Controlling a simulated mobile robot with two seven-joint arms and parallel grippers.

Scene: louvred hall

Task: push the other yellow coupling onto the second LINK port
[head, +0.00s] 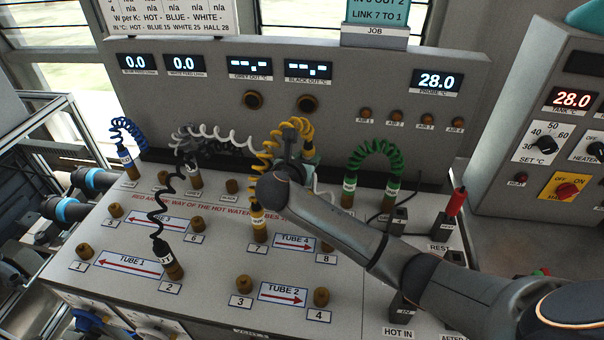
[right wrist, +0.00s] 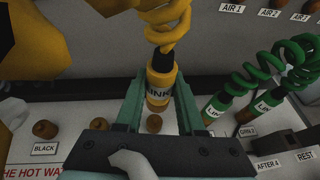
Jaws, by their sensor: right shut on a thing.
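The yellow coupling (right wrist: 161,82), banded with a LINK label, is gripped between the teal fingers of my right gripper (right wrist: 158,92). In the head view my right gripper (head: 308,150) is at the rear of the bench, and my arm hides most of the coupling. In the wrist view a brown port (right wrist: 154,123) shows just below the coupling's lower end; I cannot read a label for it or tell whether they touch. The yellow coiled hose (head: 268,160) runs to the other yellow coupling (head: 258,222), which stands upright on port 7. My left gripper is not in view.
Two green couplings (head: 349,190) with a coiled green hose stand right of my gripper. A black coupling (head: 170,262) stands by port 2, and a white coil (head: 215,135) hangs at the left. A red-handled probe (head: 456,201) is at the right. Ports 3 and 4 in front are bare.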

